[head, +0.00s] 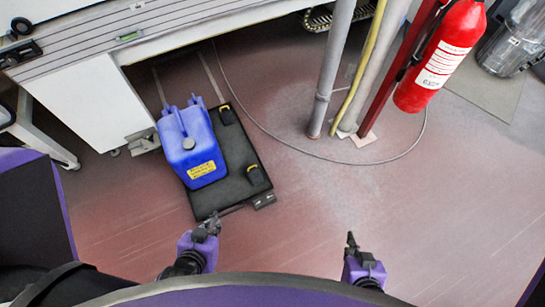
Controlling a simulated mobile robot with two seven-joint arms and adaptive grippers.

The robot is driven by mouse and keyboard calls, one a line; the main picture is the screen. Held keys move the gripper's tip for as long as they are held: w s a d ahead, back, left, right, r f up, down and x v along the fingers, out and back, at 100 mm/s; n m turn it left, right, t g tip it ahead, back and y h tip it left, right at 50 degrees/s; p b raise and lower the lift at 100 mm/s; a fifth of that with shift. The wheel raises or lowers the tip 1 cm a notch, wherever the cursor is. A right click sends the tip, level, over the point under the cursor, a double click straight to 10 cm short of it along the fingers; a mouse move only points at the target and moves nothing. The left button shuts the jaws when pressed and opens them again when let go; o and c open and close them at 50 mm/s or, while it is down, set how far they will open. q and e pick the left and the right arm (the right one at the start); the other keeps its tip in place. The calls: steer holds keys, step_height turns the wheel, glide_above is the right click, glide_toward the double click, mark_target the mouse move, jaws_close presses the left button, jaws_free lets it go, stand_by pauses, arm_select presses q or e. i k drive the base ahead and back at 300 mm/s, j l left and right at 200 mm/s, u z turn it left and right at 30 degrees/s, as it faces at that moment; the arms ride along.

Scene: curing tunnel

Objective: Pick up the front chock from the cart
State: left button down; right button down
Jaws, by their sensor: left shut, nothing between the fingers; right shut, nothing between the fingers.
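The low black cart (238,150) stands on the floor left of centre. The nearer chock (255,175) is close to the near right corner; the farther chock (226,115) is near the far right corner. A blue jerrycan (190,143) with a yellow label stands on the left of the cart. My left gripper (212,220) is shut and empty, at the cart's near edge in the picture, left of and below the nearer chock. My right gripper (351,240) is shut and empty, over bare floor to the right.
A white bench or machine (95,95) runs along the back left. Grey pipes (335,65), a yellow hose and a red fire extinguisher (440,60) stand at the back right. A thin cable (330,162) curves across the floor. The floor right of the cart is mostly clear.

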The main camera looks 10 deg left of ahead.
mark_target(254, 173)
steer(key=i+l+u, duration=0.15)
steer(key=l+u, duration=0.2)
steer(key=l, duration=0.8)
steer(key=l+u, duration=0.35)
steer(key=l, duration=0.8)
